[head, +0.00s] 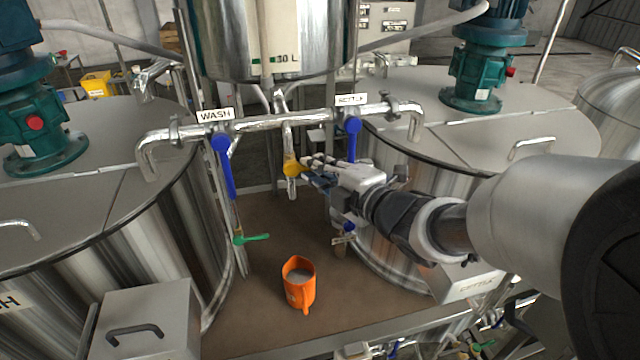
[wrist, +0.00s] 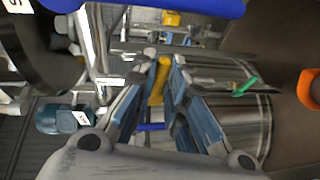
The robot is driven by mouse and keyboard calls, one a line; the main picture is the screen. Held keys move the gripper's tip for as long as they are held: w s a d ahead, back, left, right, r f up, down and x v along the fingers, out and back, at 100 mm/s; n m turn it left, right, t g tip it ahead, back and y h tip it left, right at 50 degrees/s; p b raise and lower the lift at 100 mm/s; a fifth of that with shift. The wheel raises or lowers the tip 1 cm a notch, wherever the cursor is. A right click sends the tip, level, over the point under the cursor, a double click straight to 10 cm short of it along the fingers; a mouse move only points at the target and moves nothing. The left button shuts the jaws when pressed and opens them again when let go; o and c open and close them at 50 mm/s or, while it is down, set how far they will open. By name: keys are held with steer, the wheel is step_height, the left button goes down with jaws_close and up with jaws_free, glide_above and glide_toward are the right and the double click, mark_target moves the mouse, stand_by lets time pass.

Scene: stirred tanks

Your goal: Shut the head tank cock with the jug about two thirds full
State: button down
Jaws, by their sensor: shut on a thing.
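The head tank (head: 225,40) hangs at the top centre, with a pale gauge strip marked 30 L. Below its pipe is the yellow cock handle (head: 291,168). My gripper (head: 308,167) reaches in from the right and is shut on this handle; in the wrist view the yellow handle (wrist: 158,82) stands between my gripper's two blue-padded fingers (wrist: 165,62). The orange jug (head: 300,289) stands upright on the brown deck below, with greyish contents inside; its exact level is hard to tell. The jug's edge (wrist: 309,89) shows at the right of the wrist view.
Blue levers marked WASH (head: 224,165) and SETTLE (head: 352,138) hang from the cross pipe on either side. A green-handled valve (head: 252,239) is at lower left. Large steel tanks (head: 90,190) flank the brown deck (head: 250,310). The deck around the jug is clear.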

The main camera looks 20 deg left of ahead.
steer(key=shift+r+n, duration=0.15)
steer(key=shift+n, duration=0.15)
steer(key=c, duration=1.6)
jaws_free()
steer(key=v, duration=1.2)
steer(key=shift+r, duration=0.1)
